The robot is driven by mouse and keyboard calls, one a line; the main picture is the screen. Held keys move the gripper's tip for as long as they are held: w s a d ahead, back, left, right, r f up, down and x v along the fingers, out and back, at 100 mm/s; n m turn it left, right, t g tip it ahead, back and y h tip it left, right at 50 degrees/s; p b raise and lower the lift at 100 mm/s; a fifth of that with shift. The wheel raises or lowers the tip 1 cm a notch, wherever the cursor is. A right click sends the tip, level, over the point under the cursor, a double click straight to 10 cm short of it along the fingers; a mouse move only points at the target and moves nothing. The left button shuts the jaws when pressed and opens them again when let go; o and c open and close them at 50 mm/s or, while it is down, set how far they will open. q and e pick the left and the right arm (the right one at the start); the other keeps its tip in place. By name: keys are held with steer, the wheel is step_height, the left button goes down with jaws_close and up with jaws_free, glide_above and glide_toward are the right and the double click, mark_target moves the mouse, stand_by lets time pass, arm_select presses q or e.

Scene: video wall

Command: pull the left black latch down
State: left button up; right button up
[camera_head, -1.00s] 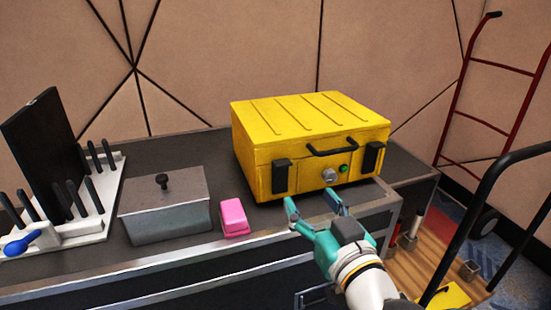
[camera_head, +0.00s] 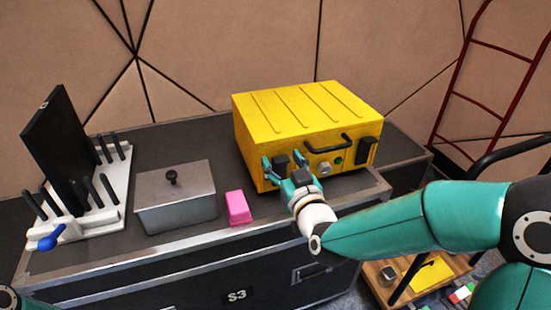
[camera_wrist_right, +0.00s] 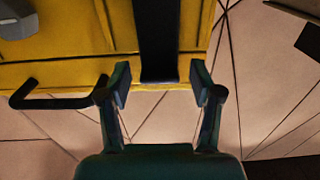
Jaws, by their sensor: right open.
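The yellow case (camera_head: 305,110) stands on the dark bench with its lid shut. Its left black latch (camera_head: 281,162) is on the front face, upright. My right gripper (camera_head: 284,165) is open at the latch, with one finger on each side of it. In the right wrist view the latch (camera_wrist_right: 157,40) lies between the two open fingers (camera_wrist_right: 158,85), with a gap on both sides. The right black latch (camera_head: 362,151) is on the other side of the front, past the black handle (camera_head: 328,143). My left gripper does not show.
A pink block (camera_head: 238,208) and a grey lidded box (camera_head: 175,195) stand left of the case. A white rack (camera_head: 105,215) with black handles and a dark panel is farther left. A red hand truck (camera_head: 490,110) stands at the right.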

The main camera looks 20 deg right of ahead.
steer(key=shift+w, duration=0.35)
jaws_close()
